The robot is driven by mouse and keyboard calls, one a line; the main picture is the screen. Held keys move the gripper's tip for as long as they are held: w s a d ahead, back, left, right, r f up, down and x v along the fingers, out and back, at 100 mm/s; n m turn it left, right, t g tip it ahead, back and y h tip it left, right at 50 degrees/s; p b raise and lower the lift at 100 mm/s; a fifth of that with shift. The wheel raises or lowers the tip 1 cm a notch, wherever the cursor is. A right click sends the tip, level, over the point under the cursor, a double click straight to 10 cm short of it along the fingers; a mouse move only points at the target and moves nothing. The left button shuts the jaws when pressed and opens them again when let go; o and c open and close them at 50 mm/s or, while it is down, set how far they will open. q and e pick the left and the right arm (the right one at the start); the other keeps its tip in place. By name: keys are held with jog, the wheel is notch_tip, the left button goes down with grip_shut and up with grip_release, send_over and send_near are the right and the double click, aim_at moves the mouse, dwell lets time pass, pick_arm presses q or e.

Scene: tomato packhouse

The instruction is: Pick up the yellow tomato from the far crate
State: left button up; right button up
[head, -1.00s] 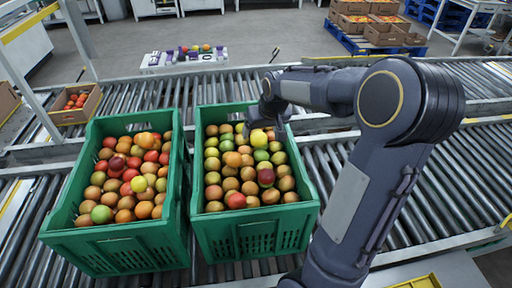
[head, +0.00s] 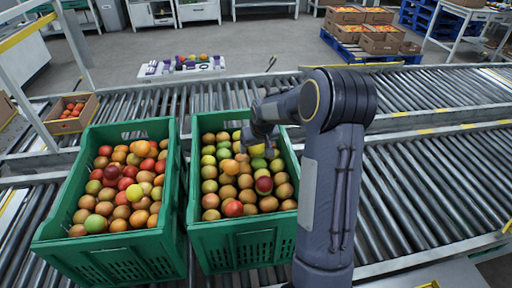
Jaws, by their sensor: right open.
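Two green crates full of mixed tomatoes stand side by side on the rollers: the left crate (head: 110,247) and the right crate (head: 241,229). My right gripper (head: 258,147) points down over the back right part of the right crate. It is open, with its fingertips partly hidden. A yellow tomato (head: 257,151) shows just below and between the fingers; I cannot tell whether they touch it. Another yellow tomato (head: 146,188) lies in the left crate, towards its right side. My left gripper is out of view.
Red, orange, green and brownish tomatoes crowd around the yellow one. The right crate's back rim is close to my right gripper. A cardboard box of tomatoes (head: 72,113) stands at the left. The roller conveyor (head: 430,180) at the right is clear.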

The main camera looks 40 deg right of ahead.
jog(key=c, duration=0.8)
jog(key=shift+r, duration=0.1)
